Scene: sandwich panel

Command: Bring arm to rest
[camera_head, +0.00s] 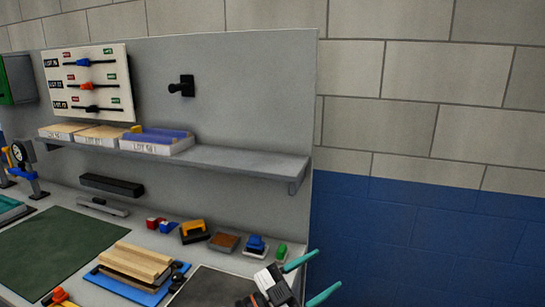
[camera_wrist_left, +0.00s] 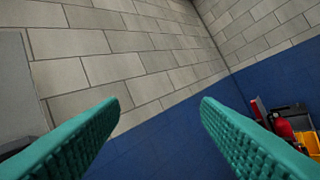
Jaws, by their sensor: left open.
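My left gripper (camera_head: 318,277) is at the lower middle of the head view, by the right end of the workbench. Its two teal fingers are spread apart and point right, toward the blue lower wall. In the left wrist view the fingers (camera_wrist_left: 160,105) stand wide apart with nothing between them. My right gripper is not in either view.
The workbench holds a green mat (camera_head: 45,245), a stack of wooden pieces (camera_head: 135,262) and several small blocks. A grey shelf (camera_head: 235,163) carries labelled trays. The left wrist view shows a red extinguisher-like object (camera_wrist_left: 283,127) at right. Space right of the bench looks clear.

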